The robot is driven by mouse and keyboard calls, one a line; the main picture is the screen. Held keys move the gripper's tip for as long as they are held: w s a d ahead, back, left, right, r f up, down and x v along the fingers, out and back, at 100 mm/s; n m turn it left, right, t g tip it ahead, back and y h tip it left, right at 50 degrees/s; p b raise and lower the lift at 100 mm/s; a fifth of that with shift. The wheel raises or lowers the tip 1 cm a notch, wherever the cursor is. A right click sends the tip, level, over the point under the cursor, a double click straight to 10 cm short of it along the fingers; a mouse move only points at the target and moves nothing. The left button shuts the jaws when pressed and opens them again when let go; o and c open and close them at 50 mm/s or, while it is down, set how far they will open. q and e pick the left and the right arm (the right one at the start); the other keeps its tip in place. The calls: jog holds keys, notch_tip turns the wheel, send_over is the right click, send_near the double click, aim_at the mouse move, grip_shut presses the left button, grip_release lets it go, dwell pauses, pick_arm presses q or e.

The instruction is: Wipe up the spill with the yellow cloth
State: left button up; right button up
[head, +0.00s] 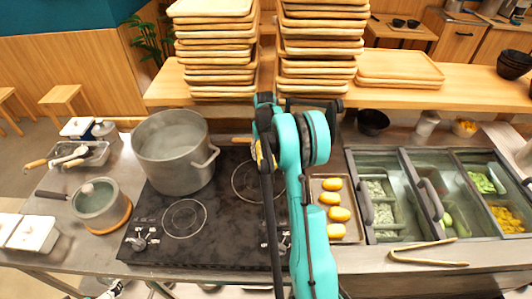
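One teal arm of mine rises from the bottom centre of the head view and reaches over the black cooktop (160,245). It appears to be my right arm. Its dark end, the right gripper (262,130), is beyond the cooktop's middle, and its fingers are hidden or too unclear to read. A small yellow patch (259,156) shows beside the dark end; I cannot tell whether it is the yellow cloth or whether it is held. I cannot make out a spill; the arm hides part of the cooktop.
A large steel pot (172,165) stands on the cooktop's back left. A lidded saucepan (100,205) is left of it. A tray with yellow oval items (339,214) lies right of the arm. Wooden tongs (428,255) lie before glass-lidded bins. Stacked wooden trays (318,50) fill the back shelf.

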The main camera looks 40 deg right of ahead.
jog(key=shift+s+d+f, duration=0.15)
jog(key=shift+s+d, duration=0.15)
jog(key=shift+s, duration=0.1)
jog(key=shift+s+d, duration=0.55)
jog(key=shift+d, duration=0.15)
jog(key=shift+s+d, duration=0.15)
pick_arm(q)
jog(key=shift+w+a+f, duration=0.15)
jog(key=shift+a+f, duration=0.25)
jog(key=shift+a, duration=0.05)
pick_arm(e)
jog(key=shift+d, duration=0.1)
pick_arm(q)
jog(key=shift+d, duration=0.15)
pick_arm(e)
jog(key=shift+r, duration=0.2)
jog(key=shift+w+a, duration=0.35)
jog(key=shift+a, duration=0.15)
jog(key=shift+w+a+f, duration=0.15)
jog(key=shift+w+a, duration=0.2)
jog(key=shift+w, duration=0.3)
pick_arm(q)
jog(key=shift+d+b, duration=0.3)
jog(key=shift+d, duration=0.05)
pick_arm(e)
jog(key=shift+w+a, duration=0.2)
jog(key=shift+a, duration=0.25)
